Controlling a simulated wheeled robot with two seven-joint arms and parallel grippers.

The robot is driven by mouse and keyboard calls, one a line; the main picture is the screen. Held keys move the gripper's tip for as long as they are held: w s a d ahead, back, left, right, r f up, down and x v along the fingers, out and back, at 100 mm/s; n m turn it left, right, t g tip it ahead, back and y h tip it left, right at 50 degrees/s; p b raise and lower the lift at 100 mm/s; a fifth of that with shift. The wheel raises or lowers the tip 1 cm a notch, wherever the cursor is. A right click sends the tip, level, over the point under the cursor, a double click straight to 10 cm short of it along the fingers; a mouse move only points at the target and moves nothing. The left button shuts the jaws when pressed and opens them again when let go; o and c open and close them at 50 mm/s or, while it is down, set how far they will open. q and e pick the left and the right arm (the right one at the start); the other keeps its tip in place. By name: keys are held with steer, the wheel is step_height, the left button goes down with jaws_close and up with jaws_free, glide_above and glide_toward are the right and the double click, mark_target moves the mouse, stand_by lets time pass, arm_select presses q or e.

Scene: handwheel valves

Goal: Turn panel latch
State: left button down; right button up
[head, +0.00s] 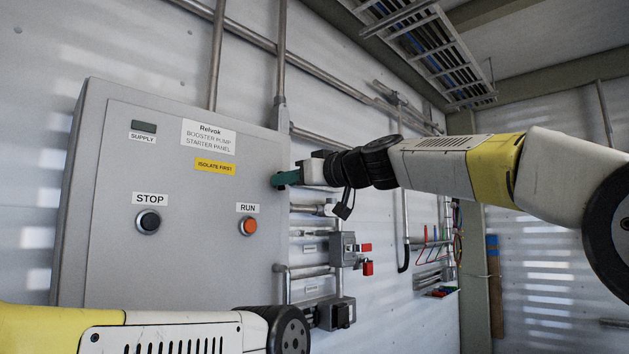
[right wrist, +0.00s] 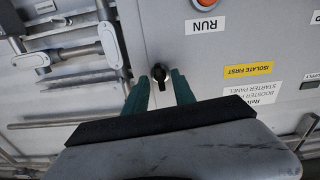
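The grey starter panel (head: 190,230) fills the left of the head view; its door shows upside down in the right wrist view. The panel latch (right wrist: 159,73), a small black knob with a short handle, sits near the door's edge there. My right gripper (right wrist: 160,78) is open, its two green fingers on either side of the latch with narrow gaps visible. Whether either finger touches it is hard to tell. In the head view the right gripper (head: 284,179) is at the panel's right edge and hides the latch. Only my left arm's links show at lower left; its gripper is out of view.
The door carries a black STOP button (head: 148,222) and an orange RUN button (head: 248,226). Pipes and a grey switch box with a red padlock (head: 368,268) are on the wall right of the panel. A cable tray (head: 420,45) hangs overhead.

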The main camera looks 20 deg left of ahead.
steer(key=v, duration=0.6)
stand_by(0.3)
steer(key=shift+d, duration=0.1)
steer(key=v, duration=0.8)
steer(key=s+d+f+m+t+h, duration=0.1)
steer(key=d+f+m+h, duration=0.25)
steer(key=d+f, duration=0.5)
steer(key=s+d+f+m+h, duration=0.1)
steer(key=d+f+m+h, duration=0.3)
steer(key=f, duration=0.8)
steer(key=s+d+f+m+h, duration=0.3)
steer(key=s+d+f, duration=0.2)
steer(key=d+f, duration=0.4)
steer(key=s+d+f+m+g+h, duration=0.1)
steer(key=s+d+f+m+h, duration=0.2)
steer(key=d+f, duration=0.7)
step_height(320, 180, down, 3)
steer(key=s+h, duration=0.1)
steer(key=s, duration=0.1)
steer(key=shift+s+d+f+g, duration=0.2)
steer(key=shift+s+d+g, duration=0.05)
steer(key=shift+s+g, duration=0.05)
steer(key=shift+m, duration=0.25)
